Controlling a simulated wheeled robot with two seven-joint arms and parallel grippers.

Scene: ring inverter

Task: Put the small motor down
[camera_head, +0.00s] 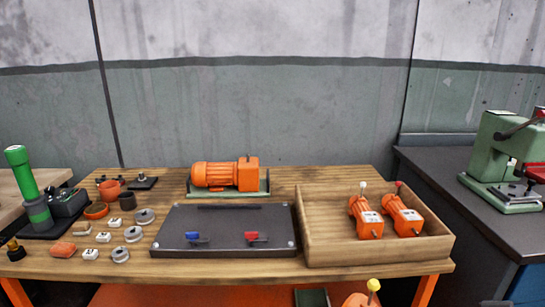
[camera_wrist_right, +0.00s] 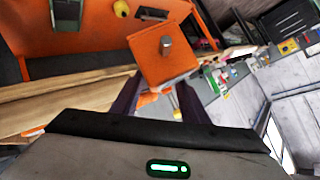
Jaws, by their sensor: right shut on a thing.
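A small orange motor (camera_wrist_right: 163,55) is held between the dark fingers of my right gripper (camera_wrist_right: 158,92) in the right wrist view. A grey shaft stub shows on its face. In the head view, a small orange motor with a yellow knob (camera_head: 374,285) shows at the bottom edge, in front of the table, mostly cut off. Two more small orange motors, one with a white knob (camera_head: 366,217) and one with a red knob (camera_head: 402,215), lie side by side in the wooden tray (camera_head: 325,257) at the right of the table. My left gripper is out of view.
A dark plate (camera_head: 225,218) with blue and red clamps lies mid-table. A larger orange motor (camera_head: 225,174) stands behind it. Rings and small parts (camera_head: 121,255) crowd the left. The tray's left part is bare. A green press (camera_head: 500,160) stands on the right bench.

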